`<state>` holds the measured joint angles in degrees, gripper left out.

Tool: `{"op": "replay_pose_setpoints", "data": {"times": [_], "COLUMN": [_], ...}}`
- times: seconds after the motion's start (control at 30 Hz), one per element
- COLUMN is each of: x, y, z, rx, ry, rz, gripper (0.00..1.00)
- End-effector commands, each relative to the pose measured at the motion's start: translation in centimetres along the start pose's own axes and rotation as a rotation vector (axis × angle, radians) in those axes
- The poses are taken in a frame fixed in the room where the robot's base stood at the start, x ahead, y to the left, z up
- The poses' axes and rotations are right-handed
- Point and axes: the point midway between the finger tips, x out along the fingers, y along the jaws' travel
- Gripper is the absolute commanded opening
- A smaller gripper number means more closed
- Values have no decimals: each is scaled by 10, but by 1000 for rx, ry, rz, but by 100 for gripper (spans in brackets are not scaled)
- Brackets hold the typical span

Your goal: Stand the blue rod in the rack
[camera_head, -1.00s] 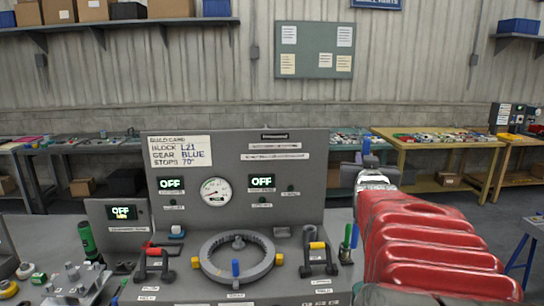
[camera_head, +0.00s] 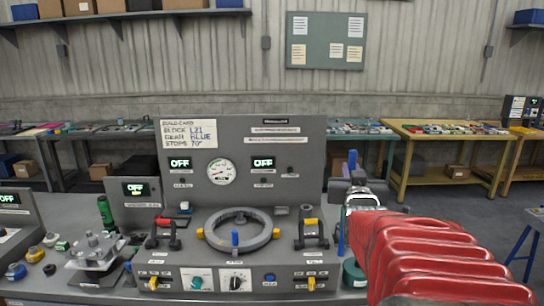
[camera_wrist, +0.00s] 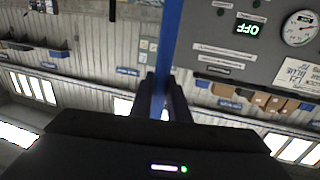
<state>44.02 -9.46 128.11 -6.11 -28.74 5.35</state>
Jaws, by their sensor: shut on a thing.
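The blue rod (camera_head: 341,238) is upright in my gripper (camera_head: 350,184), at the right end of the console in the head view. A short piece of it shows above the jaws; its longer part hangs below, beside my red arm. In the wrist view the rod (camera_wrist: 168,35) runs between the two dark fingers (camera_wrist: 162,98), which are shut on it. The rod's lower end is near a teal round part (camera_head: 353,272) in the picture; I cannot tell whether they touch. A fixture with several grey posts (camera_head: 97,250) stands at the left; I cannot tell whether it is the rack.
The grey console (camera_head: 290,158) carries displays, a gauge and a build card. A green cylinder (camera_head: 105,212) and several knobs are at the left.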

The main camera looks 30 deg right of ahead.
Motion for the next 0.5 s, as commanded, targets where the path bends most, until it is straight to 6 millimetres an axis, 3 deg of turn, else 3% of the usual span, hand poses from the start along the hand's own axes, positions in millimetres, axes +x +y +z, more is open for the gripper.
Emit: {"op": "replay_pose_setpoints", "data": {"times": [0.23,0.5], "x": [-15,-38], "y": [-52,-124], "z": [34,84], "rx": [1,3], "ry": [-1,-1], "rz": [-89,-215], "gripper": [0,0]}}
